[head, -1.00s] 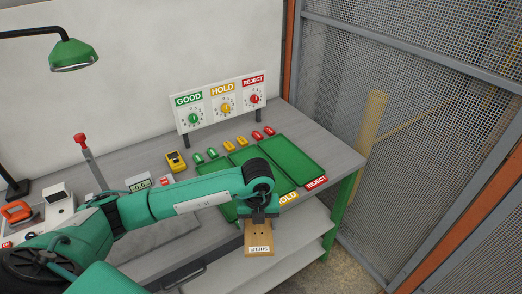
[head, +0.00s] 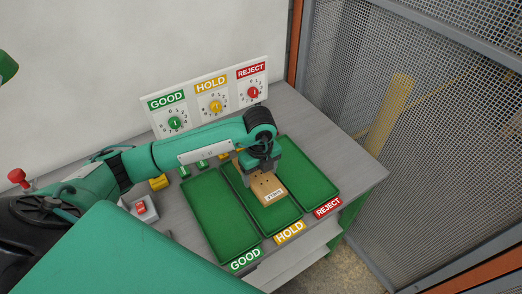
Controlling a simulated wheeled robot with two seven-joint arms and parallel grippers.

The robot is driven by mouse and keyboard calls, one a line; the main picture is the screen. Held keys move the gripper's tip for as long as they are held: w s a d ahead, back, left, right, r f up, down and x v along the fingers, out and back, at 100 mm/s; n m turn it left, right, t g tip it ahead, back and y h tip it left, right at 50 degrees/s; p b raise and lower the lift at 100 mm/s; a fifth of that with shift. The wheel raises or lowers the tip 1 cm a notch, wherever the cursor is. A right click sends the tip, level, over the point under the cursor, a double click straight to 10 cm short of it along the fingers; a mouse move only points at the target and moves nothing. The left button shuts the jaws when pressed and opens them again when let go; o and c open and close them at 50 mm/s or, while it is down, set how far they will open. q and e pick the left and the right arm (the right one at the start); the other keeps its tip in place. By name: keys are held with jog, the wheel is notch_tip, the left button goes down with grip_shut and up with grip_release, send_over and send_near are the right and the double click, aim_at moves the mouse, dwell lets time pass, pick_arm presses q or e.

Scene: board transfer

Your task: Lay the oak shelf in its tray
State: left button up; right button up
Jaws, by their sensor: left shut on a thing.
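The oak shelf (head: 267,188) is a small light-brown board with a "SHELF" label and small dark holes. My left gripper (head: 262,169) is shut on its far end and points down. The shelf is over the middle, HOLD tray (head: 277,219); I cannot tell whether it touches the tray floor. The GOOD tray (head: 222,217) is to the left and the REJECT tray (head: 309,182) to the right, and both look empty. My right gripper is not in view.
A sign board with GOOD, HOLD and REJECT dials (head: 213,96) stands behind the trays. A yellow device (head: 158,182) and a small box with a red button (head: 142,208) are left of them. A mesh fence (head: 430,130) stands to the right of the bench.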

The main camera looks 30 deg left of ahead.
pick_arm(q)
jog(key=shift+s+d+f+b, duration=0.15)
jog(key=shift+s+f+b, duration=0.15)
jog(key=shift+f+b, duration=0.5)
notch_tip(320, 180, down, 4)
jog(key=shift+w+r+b, duration=0.1)
jog(key=shift+r+b, duration=0.15)
jog(key=shift+b, duration=0.8)
jog(key=shift+f, duration=0.35)
jog(key=shift+f+b, duration=0.2)
jog(key=shift+b, duration=0.15)
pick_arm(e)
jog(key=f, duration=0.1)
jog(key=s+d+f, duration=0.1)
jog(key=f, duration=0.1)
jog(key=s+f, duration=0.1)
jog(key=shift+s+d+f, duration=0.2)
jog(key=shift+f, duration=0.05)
